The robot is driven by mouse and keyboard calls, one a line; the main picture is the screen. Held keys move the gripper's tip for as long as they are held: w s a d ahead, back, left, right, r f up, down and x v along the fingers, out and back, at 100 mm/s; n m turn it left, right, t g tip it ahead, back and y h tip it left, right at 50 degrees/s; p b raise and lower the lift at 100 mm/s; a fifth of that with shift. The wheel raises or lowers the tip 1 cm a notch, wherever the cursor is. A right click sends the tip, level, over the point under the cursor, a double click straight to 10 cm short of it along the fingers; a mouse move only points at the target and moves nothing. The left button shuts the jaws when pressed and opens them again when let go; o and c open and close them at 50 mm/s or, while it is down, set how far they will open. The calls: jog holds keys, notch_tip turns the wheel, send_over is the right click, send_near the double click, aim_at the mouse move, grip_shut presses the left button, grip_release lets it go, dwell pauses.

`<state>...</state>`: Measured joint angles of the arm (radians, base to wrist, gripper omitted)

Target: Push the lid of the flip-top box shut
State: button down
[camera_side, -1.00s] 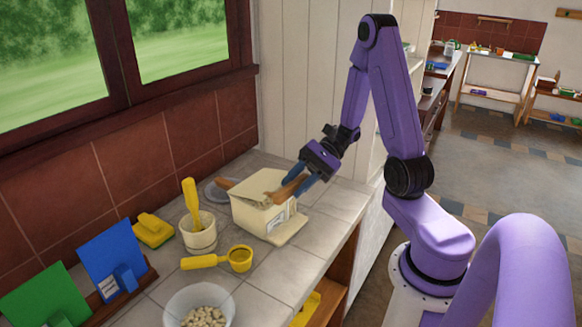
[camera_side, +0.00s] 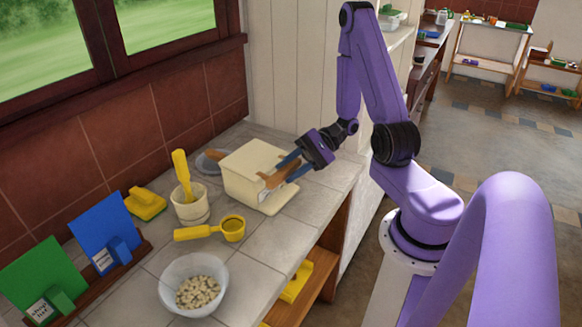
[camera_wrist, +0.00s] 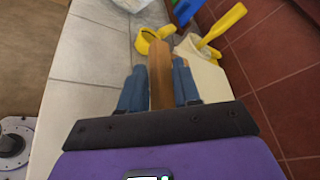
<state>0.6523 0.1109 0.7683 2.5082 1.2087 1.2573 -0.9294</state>
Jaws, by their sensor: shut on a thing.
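The cream flip-top box (camera_side: 240,188) stands on the tiled counter in the side view. Its lid (camera_side: 254,159) looks flat across the top; I cannot tell whether it is fully seated. My gripper (camera_side: 286,168) is at the box's right side, its blue fingers pointing left and down. It is shut on a brown wooden piece (camera_side: 278,179), which lies close against the box's side; contact is unclear. In the wrist view the wooden piece (camera_wrist: 160,72) stands between the two blue fingers and hides part of what lies beyond.
A cream cup (camera_side: 191,205) with a yellow-handled tool, a yellow scoop (camera_side: 232,229) and a bowl (camera_side: 192,284) of pale pieces stand left and in front. A grey dish (camera_side: 207,163) sits behind the box. The counter's right edge is near.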

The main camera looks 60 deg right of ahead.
jog(key=shift+f, duration=0.35)
jog(key=c, duration=1)
grip_release()
jog(key=shift+o, duration=0.2)
jog(key=shift+d, duration=0.1)
jog(key=v, duration=1.7)
jog(key=shift+r, duration=0.35)
